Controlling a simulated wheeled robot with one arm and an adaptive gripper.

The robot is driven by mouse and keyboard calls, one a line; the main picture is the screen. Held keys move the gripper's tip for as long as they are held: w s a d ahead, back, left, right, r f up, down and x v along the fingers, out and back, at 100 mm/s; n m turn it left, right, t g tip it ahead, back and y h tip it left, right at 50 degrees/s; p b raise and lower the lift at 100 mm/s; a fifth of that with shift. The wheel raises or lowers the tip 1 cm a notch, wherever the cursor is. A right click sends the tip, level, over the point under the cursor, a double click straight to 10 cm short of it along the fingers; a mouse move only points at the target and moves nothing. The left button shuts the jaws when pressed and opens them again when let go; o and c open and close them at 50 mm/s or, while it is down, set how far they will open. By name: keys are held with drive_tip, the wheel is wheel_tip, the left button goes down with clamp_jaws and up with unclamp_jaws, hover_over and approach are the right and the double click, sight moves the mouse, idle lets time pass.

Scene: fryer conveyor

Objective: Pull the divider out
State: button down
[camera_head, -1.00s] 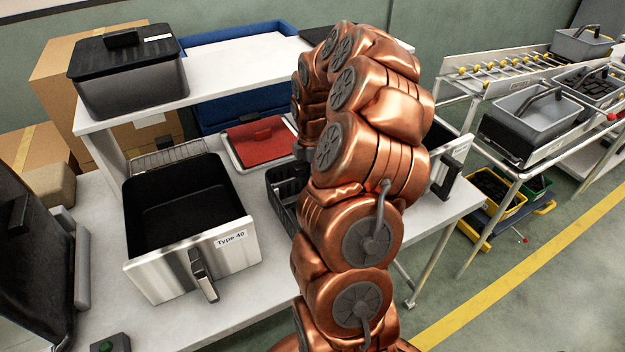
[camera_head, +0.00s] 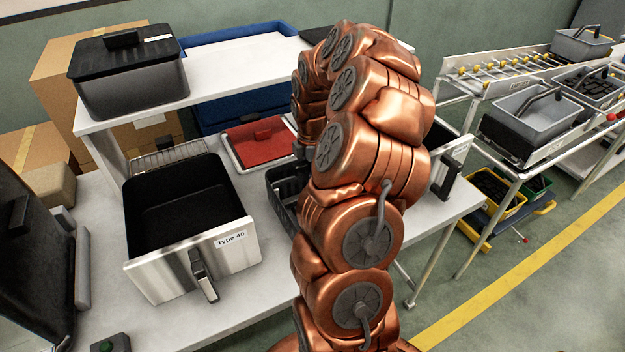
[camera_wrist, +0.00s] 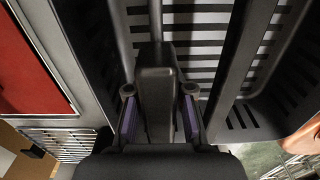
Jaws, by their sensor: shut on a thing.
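In the wrist view the divider (camera_wrist: 155,72) shows as a dark grey upright block with a thin bar running up from it. My gripper (camera_wrist: 158,97) has its two purple-padded fingers on either side of the block and is shut on it. The slotted dark basket (camera_head: 280,190) stands on the white table, partly behind my copper arm. Its slotted surfaces also show in the wrist view (camera_wrist: 197,48), around and beyond the divider. In the head view my arm hides most of the basket, the divider and the fingertips.
A steel fryer drawer (camera_head: 180,262) labelled Type 40 stands left of the basket. A red-lidded tray (camera_head: 258,142) lies behind it. A white shelf (camera_head: 235,65) holds a black lidded bin (camera_head: 130,80). A conveyor rack (camera_head: 505,72) stands on the right.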

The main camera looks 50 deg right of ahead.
drive_tip(key=shift+r, duration=1)
idle(0.8)
drive_tip(key=shift+r+p, duration=1.6)
drive_tip(key=shift+r, duration=2.7)
drive_tip(key=shift+r+p, duration=0.45)
drive_tip(key=shift+r, duration=1.05)
